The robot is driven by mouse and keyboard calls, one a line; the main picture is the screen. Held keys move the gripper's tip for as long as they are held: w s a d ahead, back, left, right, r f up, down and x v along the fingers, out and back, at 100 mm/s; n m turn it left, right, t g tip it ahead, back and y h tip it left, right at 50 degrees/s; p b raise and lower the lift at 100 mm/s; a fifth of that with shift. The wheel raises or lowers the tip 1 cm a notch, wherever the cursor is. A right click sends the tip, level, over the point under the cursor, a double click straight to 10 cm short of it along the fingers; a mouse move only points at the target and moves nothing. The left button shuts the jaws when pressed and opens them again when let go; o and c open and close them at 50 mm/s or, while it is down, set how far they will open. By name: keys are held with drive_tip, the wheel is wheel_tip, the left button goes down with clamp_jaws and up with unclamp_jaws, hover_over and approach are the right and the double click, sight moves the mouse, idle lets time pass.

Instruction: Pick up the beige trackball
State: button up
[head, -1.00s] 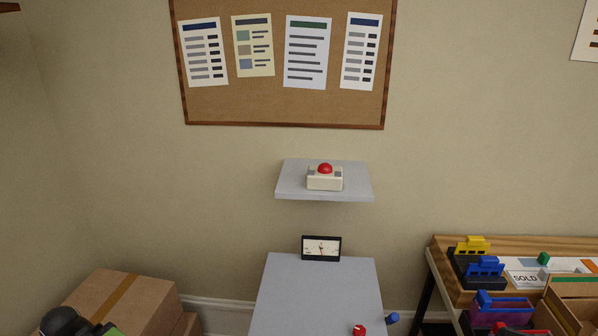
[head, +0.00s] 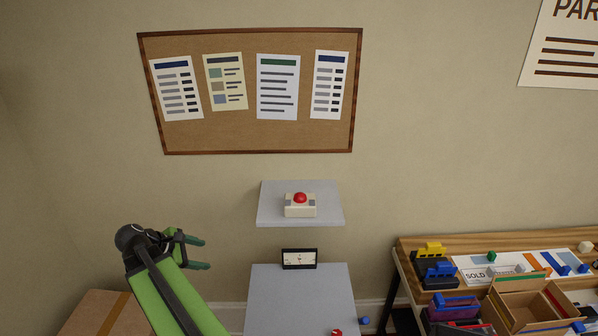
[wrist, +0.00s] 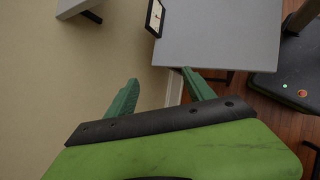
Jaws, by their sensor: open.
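The beige trackball (head: 300,206) has a red ball on top and sits on a small grey wall shelf (head: 270,216) in the head view. My green gripper (head: 200,254) is open and empty, to the left of the shelf and lower in the picture. In the wrist view its two green fingers (wrist: 161,92) are spread with nothing between them. A corner of a grey surface (wrist: 75,8), seemingly the shelf, shows at the top left of the wrist view; I do not see the trackball there.
Below the shelf is a grey table (head: 300,295) with a small dark-framed display (head: 299,259). A wooden bench (head: 400,265) with coloured parts and open boxes (head: 530,300) stands at the right. A cardboard box (head: 88,313) is at the lower left.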

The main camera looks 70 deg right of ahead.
drive_tip(key=s+d+r+n+g+h+p, duration=0.15)
drive_tip(key=s+d+r+p, duration=0.25)
drive_tip(key=s+d+r, duration=0.4)
drive_tip(key=s+d+r+n+g+h+p, duration=0.1)
drive_tip(key=s+d+r+n+g+p, duration=0.2)
drive_tip(key=d+r, duration=0.5)
drive_tip(key=b, duration=0.6)
approach(298, 194)
drive_tip(key=x, duration=0.3)
drive_tip(key=shift+s+d+m, duration=0.2)
drive_tip(key=shift+d+m, duration=0.05)
drive_tip(key=shift+s+d, duration=0.15)
drive_tip(key=b+x, duration=0.1)
drive_tip(key=x, duration=0.1)
drive_tip(key=b+x, duration=0.1)
drive_tip(key=x, duration=0.2)
drive_tip(key=shift+f, duration=0.3)
drive_tip(key=shift+r, duration=0.1)
drive_tip(key=shift+c, duration=0.8)
clamp_jaws()
